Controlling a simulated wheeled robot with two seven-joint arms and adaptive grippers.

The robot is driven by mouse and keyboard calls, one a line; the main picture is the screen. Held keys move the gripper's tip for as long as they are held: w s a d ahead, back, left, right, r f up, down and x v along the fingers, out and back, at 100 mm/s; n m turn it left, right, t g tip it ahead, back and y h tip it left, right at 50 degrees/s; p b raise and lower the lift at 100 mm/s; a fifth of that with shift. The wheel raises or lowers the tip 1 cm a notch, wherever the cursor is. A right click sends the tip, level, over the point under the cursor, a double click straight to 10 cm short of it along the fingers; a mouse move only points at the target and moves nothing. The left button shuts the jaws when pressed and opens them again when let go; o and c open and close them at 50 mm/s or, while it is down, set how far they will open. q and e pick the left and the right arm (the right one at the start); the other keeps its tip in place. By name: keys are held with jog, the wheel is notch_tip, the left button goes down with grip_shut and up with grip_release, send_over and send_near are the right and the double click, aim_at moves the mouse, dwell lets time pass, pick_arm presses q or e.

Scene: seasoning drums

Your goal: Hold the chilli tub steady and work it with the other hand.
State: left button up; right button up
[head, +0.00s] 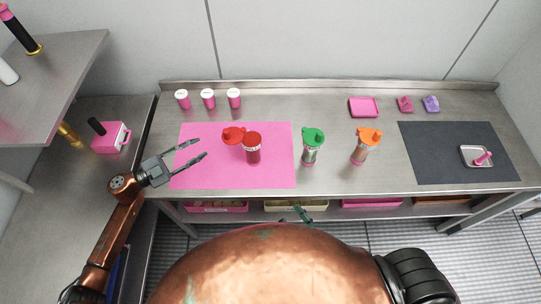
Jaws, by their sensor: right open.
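The chilli tub, which I take to be the red one (253,155), stands upright on the pink mat (210,178). A red lid piece (233,136) shows at its upper left; I cannot tell whether it is joined to the tub. My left gripper (203,148) is open and empty over the left part of the mat, its fingers pointing right towards the tub, with a clear gap between. My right gripper (303,213) shows only as small dark fingertips at the table's front edge, mostly hidden behind my copper body. It is open and apart from the tub.
A green-lidded shaker (312,152) and an orange-lidded shaker (361,152) stand right of the mat. Pink cups (208,98) line the back. A dark mat (430,165) with a small metal tray (470,160) lies at right. A shelf (60,75) rises at left.

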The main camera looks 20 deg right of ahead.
aim_at(259, 150)
jog(key=w+a+r+n+g+y, duration=0.1)
jog(key=w+n+y, duration=0.1)
jog(key=w, duration=0.2)
jog(key=w+a+r+n+g+y, duration=0.1)
jog(key=w+n+g+y, duration=0.1)
jog(key=w, duration=0.2)
jog(key=w+a+r+n+g+y, duration=0.1)
jog(key=w+r+n+g+y, duration=0.1)
jog(key=w, duration=0.1)
jog(key=shift+w+r+n, duration=0.1)
jog(key=shift+w+n, duration=0.3)
jog(key=w+n+g, duration=0.1)
jog(key=w, duration=0.2)
jog(key=w+r+n+g, duration=0.1)
jog(key=w, duration=0.3)
jog(key=w+d+r+n+h, duration=0.1)
jog(key=w, duration=0.3)
jog(key=shift+r+n+g, duration=0.25)
jog(key=shift+n+g, duration=0.15)
jog(key=shift+w+h, duration=0.25)
jog(key=shift+h, duration=0.05)
jog(key=x, duration=0.7)
jog(key=shift+w+a+f, duration=0.15)
jog(key=shift+w+a, duration=0.05)
jog(key=c, duration=1.5)
